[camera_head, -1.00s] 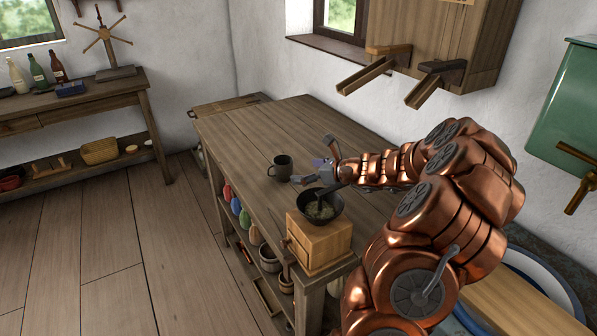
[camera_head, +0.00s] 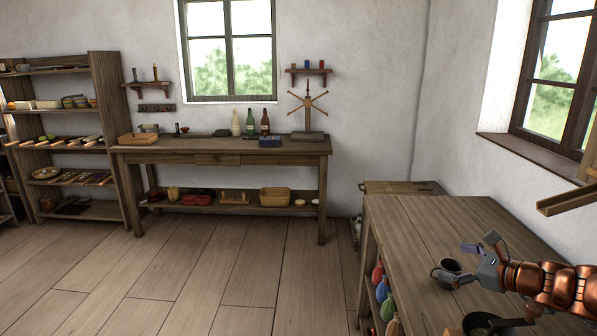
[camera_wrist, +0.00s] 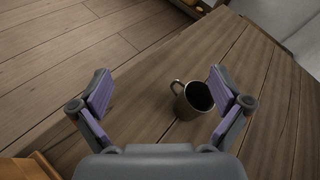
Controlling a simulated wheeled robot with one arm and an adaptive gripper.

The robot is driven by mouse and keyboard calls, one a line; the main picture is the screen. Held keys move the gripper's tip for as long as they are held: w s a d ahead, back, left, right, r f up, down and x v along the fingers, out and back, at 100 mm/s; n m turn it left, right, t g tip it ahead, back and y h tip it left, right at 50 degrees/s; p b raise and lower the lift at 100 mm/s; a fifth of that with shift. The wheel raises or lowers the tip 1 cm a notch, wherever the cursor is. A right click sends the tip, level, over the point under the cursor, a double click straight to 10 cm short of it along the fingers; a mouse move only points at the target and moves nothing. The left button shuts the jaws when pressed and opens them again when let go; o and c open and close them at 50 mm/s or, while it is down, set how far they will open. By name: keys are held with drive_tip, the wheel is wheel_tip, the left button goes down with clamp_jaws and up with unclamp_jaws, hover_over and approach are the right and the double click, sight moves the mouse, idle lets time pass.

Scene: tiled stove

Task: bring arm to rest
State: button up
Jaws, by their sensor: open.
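My gripper (camera_head: 466,263) is at the lower right of the head view, above the wooden workbench, with its fingers spread and nothing held. In the wrist view my gripper (camera_wrist: 162,92) shows two purple-padded fingers wide apart. A dark mug (camera_wrist: 197,98) stands upright on the bench beyond the fingers, nearer the right one. In the head view the mug (camera_head: 450,267) is partly hidden behind the gripper. My copper arm reaches in from the right edge, and most of it is out of the picture.
The workbench (camera_head: 420,225) has bare boards toward its far end. A dark bowl (camera_head: 478,322) is at the bottom edge, close under my arm. A wooden spout (camera_head: 562,202) juts from the right. A side table (camera_head: 225,158) stands by the far wall, with open floor (camera_head: 215,265) before it.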

drive_tip(key=s+a+r+n+g+y+p, duration=0.15)
drive_tip(key=s+a+n+g, duration=0.5)
drive_tip(key=a, duration=0.65)
drive_tip(key=s+a+r+n+g+p, duration=0.3)
drive_tip(key=s+a+n, duration=0.6)
drive_tip(key=a, duration=0.5)
drive_tip(key=s+a+n+g+h+p, duration=0.15)
drive_tip(key=s+n+g+h, duration=0.35)
drive_tip(key=s, duration=0.8)
drive_tip(key=s+d+n+h+p, duration=0.3)
drive_tip(key=s+d+n, duration=0.3)
drive_tip(key=s, duration=0.4)
drive_tip(key=shift+s+d+f, duration=0.15)
drive_tip(key=shift+s+d, duration=0.1)
drive_tip(key=shift+d, duration=0.25)
drive_tip(key=shift+d+t+h, duration=0.1)
drive_tip(key=shift+t+h, duration=0.15)
